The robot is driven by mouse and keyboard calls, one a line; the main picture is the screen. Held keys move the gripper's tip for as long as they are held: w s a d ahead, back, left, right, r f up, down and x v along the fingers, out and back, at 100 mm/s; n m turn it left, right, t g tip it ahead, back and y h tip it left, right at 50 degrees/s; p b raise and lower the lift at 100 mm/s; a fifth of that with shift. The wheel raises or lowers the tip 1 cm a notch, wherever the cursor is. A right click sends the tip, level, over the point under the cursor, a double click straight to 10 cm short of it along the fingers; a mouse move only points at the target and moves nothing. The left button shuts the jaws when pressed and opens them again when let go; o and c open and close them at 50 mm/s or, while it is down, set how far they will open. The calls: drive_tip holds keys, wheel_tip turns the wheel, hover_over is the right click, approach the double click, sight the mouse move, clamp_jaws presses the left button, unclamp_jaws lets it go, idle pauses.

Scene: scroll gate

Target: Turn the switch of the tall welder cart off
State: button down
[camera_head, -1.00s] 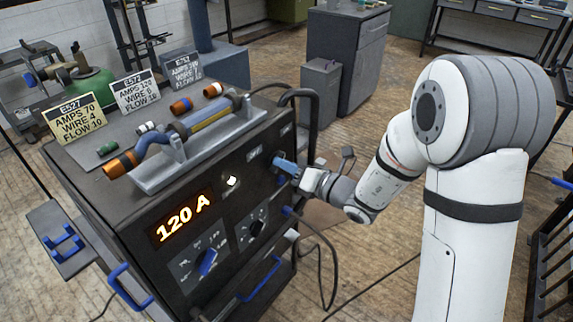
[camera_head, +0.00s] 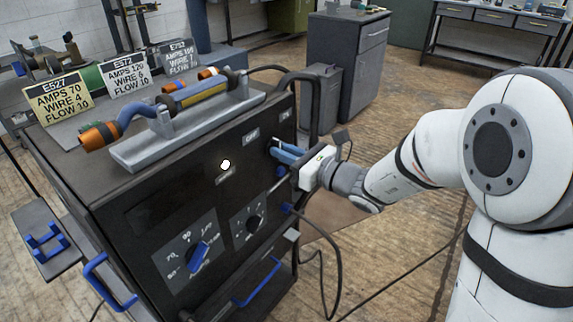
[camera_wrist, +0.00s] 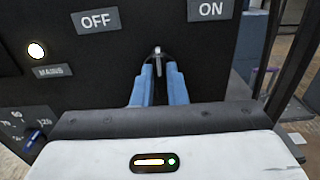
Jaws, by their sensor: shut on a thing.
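The tall welder cart (camera_head: 60,165) is a dark box with its front panel facing my arm. Its switch lever (camera_wrist: 157,50) is a small pale metal stub, seen in the wrist view between and below the OFF label (camera_wrist: 95,20) and the ON label (camera_wrist: 210,10). My gripper (camera_head: 277,147) has blue fingers, shut on the lever; they also show in the wrist view (camera_wrist: 157,72). The fingers hide most of the lever. The amp display (camera_head: 160,205) is dark. The white mains light (camera_head: 225,164) is lit.
The panel also carries a blue amp knob (camera_head: 200,256), a black dial (camera_head: 253,223) and a blue handle (camera_head: 258,282). Cables hang at the cart's right side. A grey cabinet (camera_head: 345,65) stands behind.

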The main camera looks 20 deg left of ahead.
drive_tip(key=n+b, duration=0.4)
drive_tip(key=b, duration=0.1)
drive_tip(key=n+b, duration=0.3)
drive_tip(key=b, duration=0.3)
drive_tip(key=shift+s+a+f+n, duration=0.1)
drive_tip(key=shift+s+n, duration=0.05)
drive_tip(key=shift+n, duration=0.55)
drive_tip(key=c, duration=1.5)
unclamp_jaws()
drive_tip(key=shift+o, duration=0.2)
drive_tip(key=p+v, duration=0.1)
drive_tip(key=v, duration=0.6)
drive_tip(key=shift+s+d, duration=0.15)
drive_tip(key=shift+d, duration=0.2)
